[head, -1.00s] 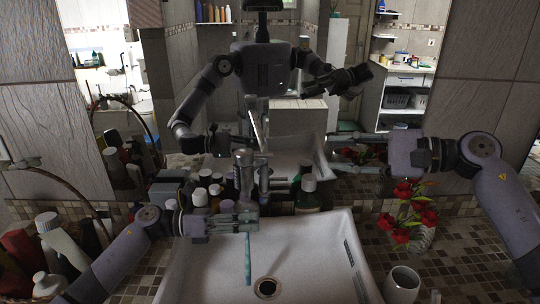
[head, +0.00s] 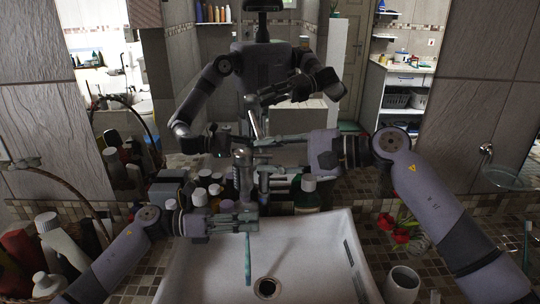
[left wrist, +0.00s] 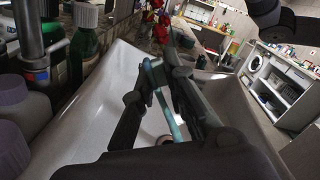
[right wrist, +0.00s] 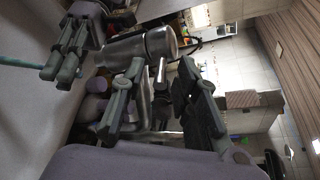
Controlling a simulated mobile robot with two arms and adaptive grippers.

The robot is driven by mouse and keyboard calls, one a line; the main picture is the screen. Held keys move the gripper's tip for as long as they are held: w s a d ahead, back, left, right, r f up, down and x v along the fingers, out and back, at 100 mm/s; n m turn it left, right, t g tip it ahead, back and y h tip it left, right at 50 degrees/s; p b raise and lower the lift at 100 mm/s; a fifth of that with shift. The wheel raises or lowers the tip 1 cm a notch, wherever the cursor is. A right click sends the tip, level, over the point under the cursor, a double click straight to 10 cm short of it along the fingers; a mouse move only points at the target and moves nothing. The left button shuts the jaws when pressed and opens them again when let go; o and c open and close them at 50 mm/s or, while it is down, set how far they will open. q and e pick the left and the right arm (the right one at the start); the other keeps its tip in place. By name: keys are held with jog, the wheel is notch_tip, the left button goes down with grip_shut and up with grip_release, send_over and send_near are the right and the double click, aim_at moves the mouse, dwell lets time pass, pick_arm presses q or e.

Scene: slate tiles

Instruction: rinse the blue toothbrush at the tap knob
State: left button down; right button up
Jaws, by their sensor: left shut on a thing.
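The blue toothbrush (head: 248,262) hangs down over the white basin (head: 315,250). My left gripper (head: 245,222) is shut on it near its upper end. The toothbrush also shows between the fingers in the left wrist view (left wrist: 156,85). The metal tap (head: 263,185) stands behind the basin, just beyond my left gripper; it also shows in the right wrist view (right wrist: 148,45). My right gripper (head: 262,155) is open beside the upper part of the tap, with its fingers apart and pointing left. The tap knob is partly hidden there, and I cannot tell whether a finger touches it.
Several bottles stand behind the basin, one green with a white cap (head: 307,192). More bottles (head: 55,240) crowd the left. Red flowers (head: 402,230) and a grey cup (head: 401,283) stand at the right. The mirror behind reflects my body.

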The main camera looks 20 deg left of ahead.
jog(key=shift+a, duration=0.15)
jog(key=shift+c, duration=0.3)
grip_shut()
